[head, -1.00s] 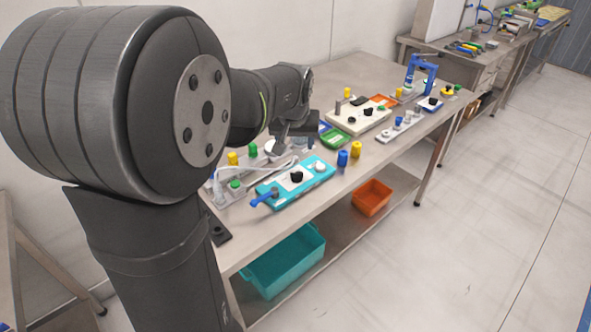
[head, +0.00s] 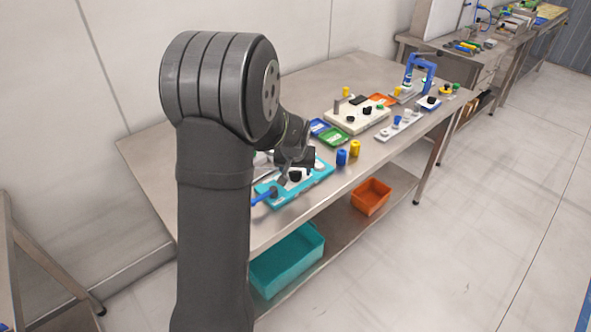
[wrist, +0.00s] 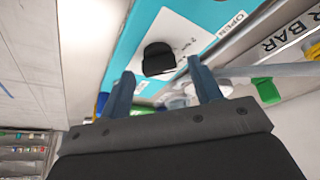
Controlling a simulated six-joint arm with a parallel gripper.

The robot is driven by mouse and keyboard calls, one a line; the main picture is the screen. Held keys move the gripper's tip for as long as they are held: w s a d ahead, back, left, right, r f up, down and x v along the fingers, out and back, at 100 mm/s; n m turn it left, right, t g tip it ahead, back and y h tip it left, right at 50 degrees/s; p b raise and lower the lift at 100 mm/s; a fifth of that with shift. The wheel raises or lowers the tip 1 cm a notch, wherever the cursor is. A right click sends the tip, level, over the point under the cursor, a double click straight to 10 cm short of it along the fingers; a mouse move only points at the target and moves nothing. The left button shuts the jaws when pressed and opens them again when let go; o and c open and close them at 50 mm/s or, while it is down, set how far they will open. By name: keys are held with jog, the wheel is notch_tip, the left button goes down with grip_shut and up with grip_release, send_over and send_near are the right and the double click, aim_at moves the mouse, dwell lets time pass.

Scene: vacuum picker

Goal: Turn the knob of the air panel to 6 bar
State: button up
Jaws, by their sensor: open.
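The turquoise air panel (head: 318,181) lies on the near part of the metal table, with a blue lever (head: 262,197) at its left end. Its black knob (head: 295,176) shows close to my gripper in the head view. In the wrist view, the knob (wrist: 158,58) sits on a white label plate (wrist: 176,32) on the turquoise face (wrist: 205,12). My gripper (wrist: 161,68) is open and empty, its two fingers pointing towards the panel with the knob seen between their tips. I cannot tell whether they touch it. The knob's scale is too small to read.
A grey bar fixture (wrist: 245,58) with pale tubing (wrist: 262,71) runs beside the panel. Blue (head: 341,157) and yellow (head: 355,148) cylinders stand at the table's front edge, right of the panel.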

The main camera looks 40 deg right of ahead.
jog(key=shift+f, duration=0.2)
jog(key=c, duration=1)
